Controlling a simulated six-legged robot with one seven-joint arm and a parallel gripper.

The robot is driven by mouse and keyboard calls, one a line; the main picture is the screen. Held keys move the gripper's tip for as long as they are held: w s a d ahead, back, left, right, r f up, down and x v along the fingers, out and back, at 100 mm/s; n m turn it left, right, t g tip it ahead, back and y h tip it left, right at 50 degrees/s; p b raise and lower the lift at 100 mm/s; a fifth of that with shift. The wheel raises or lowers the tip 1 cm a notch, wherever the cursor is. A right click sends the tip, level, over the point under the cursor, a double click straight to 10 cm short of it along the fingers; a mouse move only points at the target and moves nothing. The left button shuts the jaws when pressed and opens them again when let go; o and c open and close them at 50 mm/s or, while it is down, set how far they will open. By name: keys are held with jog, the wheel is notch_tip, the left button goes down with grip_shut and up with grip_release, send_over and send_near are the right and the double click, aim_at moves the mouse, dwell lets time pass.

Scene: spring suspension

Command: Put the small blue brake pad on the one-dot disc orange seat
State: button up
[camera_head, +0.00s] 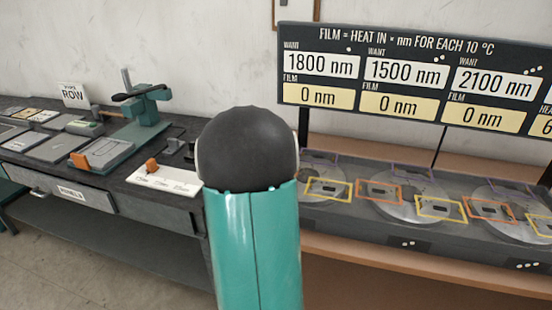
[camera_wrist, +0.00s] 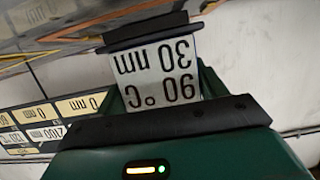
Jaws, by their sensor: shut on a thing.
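In the wrist view my gripper (camera_wrist: 155,75) is shut on a small block (camera_wrist: 155,72) whose white face reads "90 °C 30 nm" upside down. The block's body colour hardly shows, so I cannot tell whether it is the blue pad. In the head view my arm hides the gripper and block. The leftmost disc (camera_head: 310,208) shows partly beside my arm, with a yellow seat frame (camera_head: 327,198). Its orange seat is not visible; my arm covers that side. The middle disc (camera_head: 402,210), above two dots, has an orange seat (camera_head: 378,198). The right disc (camera_head: 505,230) has another orange seat (camera_head: 489,217).
A dark sign (camera_head: 415,75) with film values stands behind the discs. Floor shows at lower left.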

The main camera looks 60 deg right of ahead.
jog(key=o, duration=1.3)
jog(key=shift+f, duration=0.15)
jog(key=shift+a+r, duration=0.15)
jog(key=shift+r, duration=0.15)
jog(key=v, duration=1.1)
jog(key=shift+s+a, duration=0.1)
jog(key=shift+a, duration=0.2)
jog(key=shift+r, duration=0.1)
